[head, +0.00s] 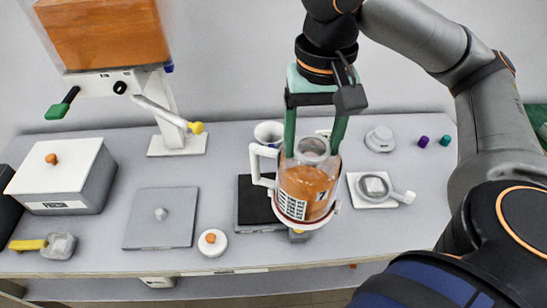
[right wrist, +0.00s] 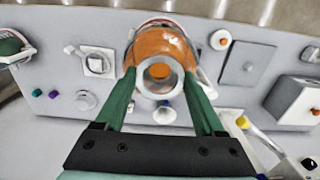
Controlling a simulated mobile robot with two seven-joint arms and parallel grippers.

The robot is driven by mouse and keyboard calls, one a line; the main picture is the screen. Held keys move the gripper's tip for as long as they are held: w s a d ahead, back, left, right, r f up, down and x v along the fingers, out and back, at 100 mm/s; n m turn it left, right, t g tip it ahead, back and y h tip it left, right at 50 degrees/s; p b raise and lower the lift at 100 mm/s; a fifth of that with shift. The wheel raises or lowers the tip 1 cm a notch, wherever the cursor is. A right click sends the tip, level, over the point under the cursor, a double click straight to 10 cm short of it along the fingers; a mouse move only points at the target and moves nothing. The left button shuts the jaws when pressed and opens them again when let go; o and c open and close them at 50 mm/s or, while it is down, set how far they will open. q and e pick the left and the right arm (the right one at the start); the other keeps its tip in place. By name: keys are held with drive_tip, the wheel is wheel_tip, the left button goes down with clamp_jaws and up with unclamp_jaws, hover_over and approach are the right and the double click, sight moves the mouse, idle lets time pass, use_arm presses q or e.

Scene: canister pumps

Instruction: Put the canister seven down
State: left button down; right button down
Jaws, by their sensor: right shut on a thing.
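Canister seven (head: 305,190) is a clear jar with orange-brown contents, a white handle on its left side and a label reading 7. My right gripper (head: 315,142) comes down from above, its green fingers on either side of the canister's top, shut on it. In the right wrist view the canister (right wrist: 160,45) sits between the fingers of the right gripper (right wrist: 162,80), its round grey opening facing the camera. The canister is nearly upright and covers the right part of a black square pad (head: 253,208). Whether its base touches anything is hard to tell. My left gripper is out of view.
A white cup (head: 268,132) stands behind the canister. A grey device with a white handle (head: 378,188) is close on its right. To the left are a round white piece (head: 212,242), a grey plate (head: 160,235) and a grey box (head: 68,185). The table's right front is clear.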

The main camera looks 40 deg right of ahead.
drive_tip(key=w+f+b, duration=0.2)
drive_tip(key=w+f, duration=0.7)
drive_tip(key=f, duration=0.2)
drive_tip(key=shift+w+d, duration=0.15)
drive_tip(key=shift+w, duration=0.15)
drive_tip(key=shift+f, duration=0.15)
unclamp_jaws()
wheel_tip(320, 180, up, 12)
drive_tip(key=p, duration=0.2)
drive_tip(key=shift+p, duration=0.35)
